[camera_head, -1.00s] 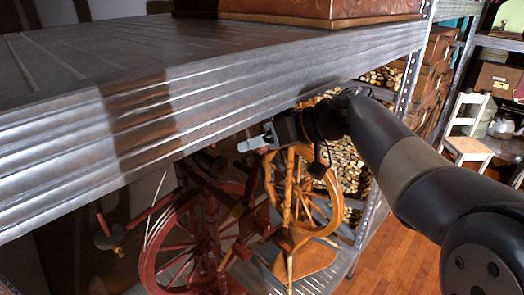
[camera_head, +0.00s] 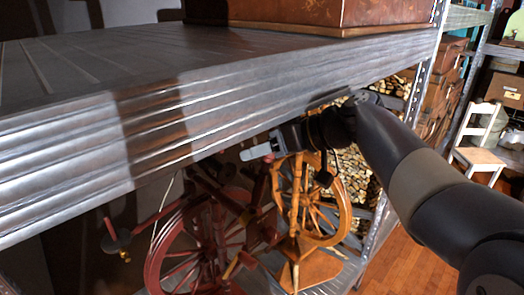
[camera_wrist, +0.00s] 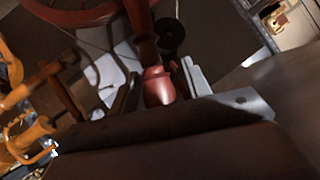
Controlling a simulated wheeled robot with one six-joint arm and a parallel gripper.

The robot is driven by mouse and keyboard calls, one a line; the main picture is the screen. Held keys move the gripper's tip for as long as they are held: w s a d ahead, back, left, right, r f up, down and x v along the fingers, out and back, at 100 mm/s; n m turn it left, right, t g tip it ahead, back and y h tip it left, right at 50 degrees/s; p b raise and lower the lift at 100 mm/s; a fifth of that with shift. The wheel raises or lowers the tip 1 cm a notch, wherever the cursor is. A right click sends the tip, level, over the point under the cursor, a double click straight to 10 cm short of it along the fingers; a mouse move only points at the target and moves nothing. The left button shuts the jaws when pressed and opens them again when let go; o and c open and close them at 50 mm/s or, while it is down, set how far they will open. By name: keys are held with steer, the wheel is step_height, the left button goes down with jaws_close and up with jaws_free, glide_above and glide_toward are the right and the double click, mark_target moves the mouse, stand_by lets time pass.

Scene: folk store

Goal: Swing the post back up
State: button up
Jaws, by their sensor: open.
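The red spinning wheel (camera_head: 160,262) stands on the lower shelf, under the upper metal shelf. A red turned post (camera_wrist: 142,35) shows in the wrist view, ending in a rounded knob (camera_wrist: 157,88). My gripper (camera_head: 262,150) is just below the upper shelf's front edge, over the red wheel's right side. In the wrist view my open gripper (camera_wrist: 162,85) has the post's knob between its fingers. A pale finger shows right of the knob, with a small gap. The left finger is dark and hard to make out. I cannot tell whether either finger touches the post.
The upper shelf (camera_head: 85,150) lies close above my gripper. An orange spinning wheel (camera_head: 340,205) stands just right of the red one. A metal upright (camera_head: 412,105) and stacked firewood (camera_head: 360,175) are behind my arm. Open wooden floor (camera_head: 400,262) lies at the lower right.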

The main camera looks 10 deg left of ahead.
steer(key=v, duration=0.7)
steer(key=shift+d, duration=0.25)
steer(key=shift+r, duration=0.15)
